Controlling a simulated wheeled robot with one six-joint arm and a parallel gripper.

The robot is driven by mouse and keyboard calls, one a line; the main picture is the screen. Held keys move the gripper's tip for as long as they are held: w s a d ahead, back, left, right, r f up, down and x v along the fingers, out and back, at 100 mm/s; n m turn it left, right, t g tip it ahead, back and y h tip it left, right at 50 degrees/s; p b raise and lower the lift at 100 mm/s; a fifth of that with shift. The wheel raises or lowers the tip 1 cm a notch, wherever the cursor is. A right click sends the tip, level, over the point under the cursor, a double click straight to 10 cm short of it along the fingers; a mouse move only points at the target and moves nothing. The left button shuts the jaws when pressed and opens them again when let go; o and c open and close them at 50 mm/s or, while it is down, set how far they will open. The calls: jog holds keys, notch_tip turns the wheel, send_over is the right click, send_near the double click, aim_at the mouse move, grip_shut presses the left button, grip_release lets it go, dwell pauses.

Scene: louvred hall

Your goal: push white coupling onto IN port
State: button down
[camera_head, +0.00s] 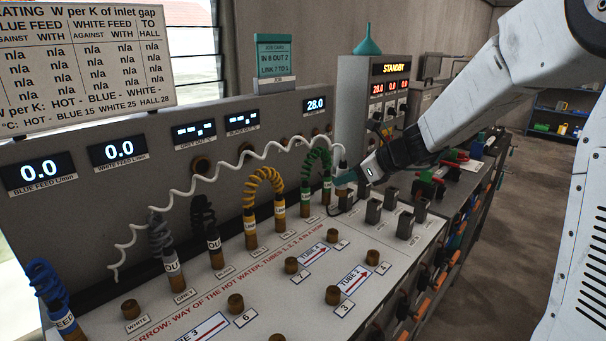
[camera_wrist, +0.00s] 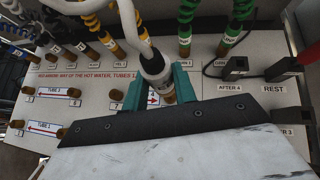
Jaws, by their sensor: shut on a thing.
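My gripper (camera_head: 345,180) is above the panel's right part in the head view. In the wrist view its teal fingers (camera_wrist: 158,84) are shut on the white coupling (camera_wrist: 154,66), with the white hose rising from its top. Brown metal shows just below the coupling; I cannot tell whether it is the coupling's end or a port under it. The white coiled hose (camera_head: 226,176) runs left across the panel in the head view. The job card (camera_head: 275,58) reads IN 8 OUT 2, LINK 7 TO 1.
Green hoses (camera_head: 318,163) and yellow hoses (camera_head: 263,186) stand plugged in close left of my gripper. Grey rest blocks (camera_head: 374,211) stand to its right. Bare brass ports (camera_head: 291,265) sit on the panel's front part. The display box (camera_head: 390,86) reads STANDBY.

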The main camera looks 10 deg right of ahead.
jog(key=shift+w+a+f, duration=0.1)
jog(key=shift+w+a, duration=0.2)
jog(key=shift+a, duration=0.35)
jog(key=shift+f, duration=0.25)
jog(key=shift+a+f, duration=0.1)
jog(key=shift+f, duration=3.45)
jog(key=shift+f, duration=0.55)
jog(key=shift+f, duration=1.35)
jog(key=c, duration=1)
grip_release()
jog(key=shift+c, duration=0.2)
